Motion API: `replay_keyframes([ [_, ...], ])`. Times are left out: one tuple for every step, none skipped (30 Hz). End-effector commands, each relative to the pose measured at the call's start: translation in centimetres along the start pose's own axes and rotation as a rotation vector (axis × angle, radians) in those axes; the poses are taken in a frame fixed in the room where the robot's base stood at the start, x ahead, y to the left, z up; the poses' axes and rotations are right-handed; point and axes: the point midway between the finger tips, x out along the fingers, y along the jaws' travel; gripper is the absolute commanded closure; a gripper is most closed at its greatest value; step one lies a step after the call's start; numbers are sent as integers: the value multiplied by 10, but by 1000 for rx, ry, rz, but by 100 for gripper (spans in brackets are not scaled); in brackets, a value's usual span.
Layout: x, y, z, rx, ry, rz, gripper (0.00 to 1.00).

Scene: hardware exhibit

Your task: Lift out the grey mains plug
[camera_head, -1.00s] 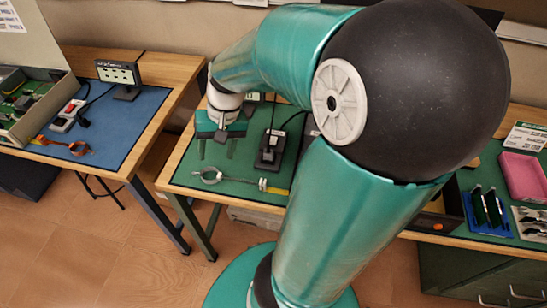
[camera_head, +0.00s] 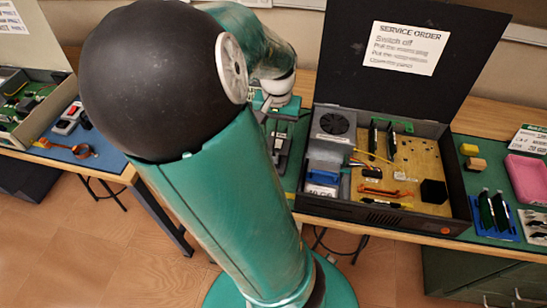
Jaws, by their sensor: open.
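My gripper (camera_head: 276,122) is at the end of my teal arm, pointing down over the middle bench, left of the open computer case. It is open. Just below it is a dark socket block (camera_head: 280,147), partly hidden by the gripper and my arm. I cannot make out the grey mains plug; it may be hidden at the block. I cannot tell whether the gripper touches anything there. The open computer case (camera_head: 325,203) shows a fan, boards and cables inside, and its raised lid carries a service order sheet (camera_head: 404,48).
My arm hides much of the middle bench's left part. The left bench has a blue mat with a red-and-white switch block (camera_head: 68,120) and an orange cable (camera_head: 80,151). Right of the case are a blue rack (camera_head: 493,216), a pink tray (camera_head: 527,178) and small blocks (camera_head: 470,155).

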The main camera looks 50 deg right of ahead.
Motion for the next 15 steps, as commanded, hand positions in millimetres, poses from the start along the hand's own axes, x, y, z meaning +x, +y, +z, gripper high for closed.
replay_keyframes([
  [5, 1, 0, 4, -1, 3, 47],
  [9, 1, -1, 3, 0, 4, 47],
  [13, 0, -1, 4, 0, 3, 47],
  [16, 0, -1, 4, -1, 3, 47],
  [19, 0, -1, 4, -1, 3, 47],
  [24, 0, -1, 4, -1, 3, 47],
  [27, 0, -2, 4, -1, 4, 47],
  [31, -1, -2, 4, -1, 5, 47],
  [36, -1, -1, 3, -2, 4, 47],
  [40, -1, -2, 3, -1, 4, 47],
  [43, -2, -2, 3, -1, 4, 47],
  [46, -2, -2, 2, -1, 3, 47],
  [48, -1, -2, 2, -1, 3, 47],
  [50, -2, -2, 2, -1, 2, 47],
  [51, -2, -2, 1, -1, 2, 47],
])
